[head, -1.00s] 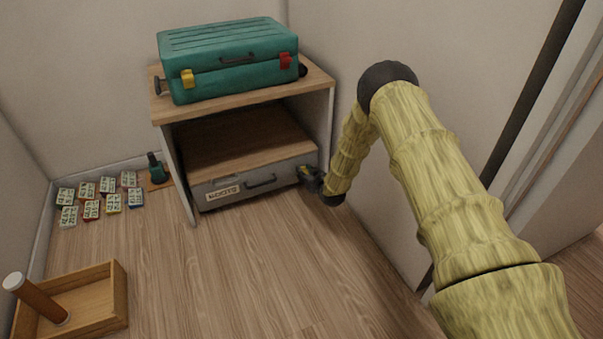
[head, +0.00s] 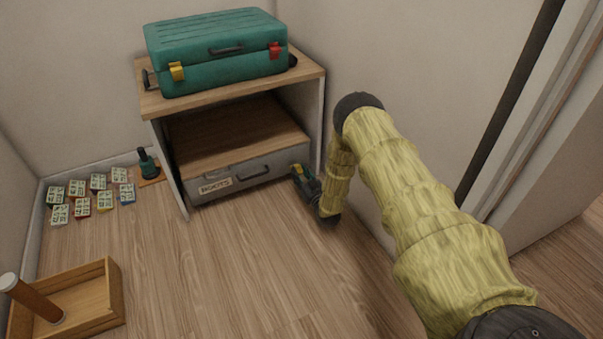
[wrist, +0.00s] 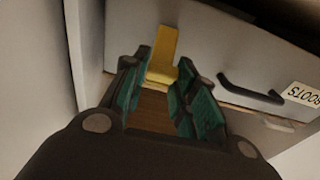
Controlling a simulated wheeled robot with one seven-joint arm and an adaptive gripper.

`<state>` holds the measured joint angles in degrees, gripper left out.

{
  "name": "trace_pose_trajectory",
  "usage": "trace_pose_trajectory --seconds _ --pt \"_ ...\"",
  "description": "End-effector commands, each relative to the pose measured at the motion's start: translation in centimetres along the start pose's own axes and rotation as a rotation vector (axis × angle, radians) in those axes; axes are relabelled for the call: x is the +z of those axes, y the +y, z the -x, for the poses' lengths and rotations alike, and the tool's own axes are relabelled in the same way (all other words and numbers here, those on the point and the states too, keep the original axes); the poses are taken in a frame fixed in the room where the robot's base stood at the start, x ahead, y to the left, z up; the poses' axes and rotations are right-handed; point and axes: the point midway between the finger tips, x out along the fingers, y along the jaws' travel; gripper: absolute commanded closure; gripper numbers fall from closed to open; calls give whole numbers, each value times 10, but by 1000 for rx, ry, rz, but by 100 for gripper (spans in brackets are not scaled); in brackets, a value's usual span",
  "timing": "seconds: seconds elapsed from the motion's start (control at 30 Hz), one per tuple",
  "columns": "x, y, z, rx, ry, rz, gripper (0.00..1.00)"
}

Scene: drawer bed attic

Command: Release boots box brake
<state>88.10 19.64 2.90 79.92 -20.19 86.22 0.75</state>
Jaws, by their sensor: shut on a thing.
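A yellow brake tab (wrist: 163,45) sits at the end of the box front beyond the handle, near the cabinet's right side. My gripper (wrist: 161,82) has its two green-padded fingers around the tab's lower part and is shut on it. In the head view my gripper (head: 302,178) is at the box's lower right corner; the exact contact is hidden.
A teal case (head: 218,55) lies on the cabinet top (head: 150,103). The right wall is close beside my arm. The floor before the box is clear.

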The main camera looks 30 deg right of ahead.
Motion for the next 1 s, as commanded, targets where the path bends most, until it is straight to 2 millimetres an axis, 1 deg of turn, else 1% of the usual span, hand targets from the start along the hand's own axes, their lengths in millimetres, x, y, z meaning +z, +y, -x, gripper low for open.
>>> trace_pose_trajectory --seconds 0.1,0.23,0.57,0.6,0.7,1.0 --pt "4 -10 -3 -10 20 -2 100" --pt "4 -15 -6 -16 29 -2 100" --pt "4 -16 -6 -17 30 -2 100" --pt "4 -16 -6 -17 30 -2 66" --pt "4 -16 -6 -17 30 -2 50" --pt "3 -16 -6 -17 30 -2 50"
